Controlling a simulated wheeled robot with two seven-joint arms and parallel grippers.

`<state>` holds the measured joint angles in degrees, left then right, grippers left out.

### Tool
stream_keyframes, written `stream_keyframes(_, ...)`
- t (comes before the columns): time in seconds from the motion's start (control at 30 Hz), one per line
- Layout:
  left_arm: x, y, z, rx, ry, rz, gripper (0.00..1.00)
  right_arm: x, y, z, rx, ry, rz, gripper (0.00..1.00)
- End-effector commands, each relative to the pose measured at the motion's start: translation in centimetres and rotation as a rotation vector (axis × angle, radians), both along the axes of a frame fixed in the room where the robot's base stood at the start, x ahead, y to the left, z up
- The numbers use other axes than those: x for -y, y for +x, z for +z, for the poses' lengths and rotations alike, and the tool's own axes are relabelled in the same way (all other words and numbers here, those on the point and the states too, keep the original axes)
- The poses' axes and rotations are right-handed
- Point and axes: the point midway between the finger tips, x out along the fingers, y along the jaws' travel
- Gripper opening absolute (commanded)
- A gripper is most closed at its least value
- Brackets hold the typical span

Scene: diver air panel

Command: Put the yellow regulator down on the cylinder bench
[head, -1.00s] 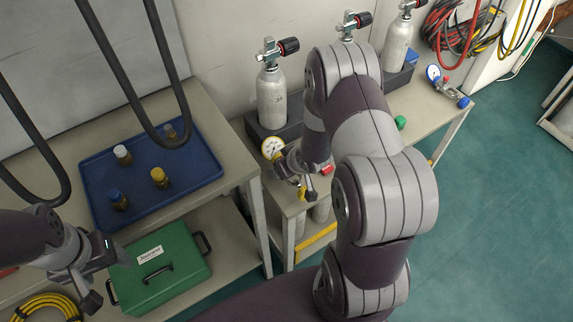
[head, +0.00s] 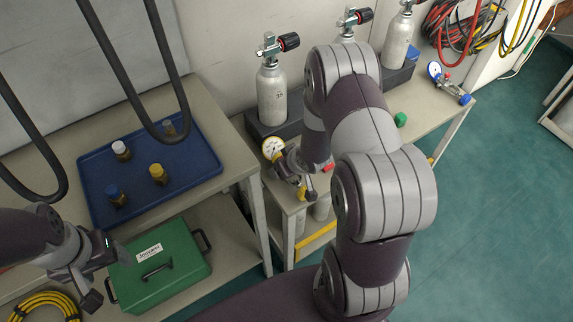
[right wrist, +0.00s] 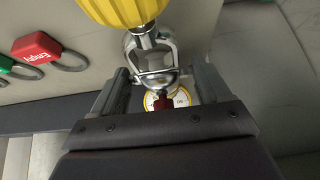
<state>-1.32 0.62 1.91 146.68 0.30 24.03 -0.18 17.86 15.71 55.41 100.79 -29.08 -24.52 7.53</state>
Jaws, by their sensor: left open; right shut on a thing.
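The yellow regulator shows in the right wrist view as a yellow knob (right wrist: 122,8) on a metal yoke. Its yoke sits between the fingers of my right gripper (right wrist: 162,84), which is shut on it. In the head view, its white gauge (head: 273,148) sticks out left of the right gripper (head: 292,172), low at the front of the cylinder bench (head: 440,113). My forearm hides part of this area. I cannot tell whether the regulator touches the bench top. My left gripper (head: 104,274) is open and empty above the green case.
Grey cylinders (head: 271,95) with black-handled valves stand in a dark rack at the back. A red "Empty" tag (right wrist: 37,47) lies near the regulator. Another regulator with a blue end (head: 448,84) lies at the bench's right. A blue tray (head: 205,180) holds several small bottles; a green case (head: 180,262) sits below.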

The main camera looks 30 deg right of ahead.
Motion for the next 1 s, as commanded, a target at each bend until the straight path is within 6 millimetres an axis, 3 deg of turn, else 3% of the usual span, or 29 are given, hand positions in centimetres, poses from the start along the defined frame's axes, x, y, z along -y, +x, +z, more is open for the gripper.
stream_keyframes(1.0, 0.00, 0.00, -0.24, 0.000, 0.000, 0.000, 0.71, 0.03, 0.12, -0.72, 0.003, -0.001, -0.001, 0.19)
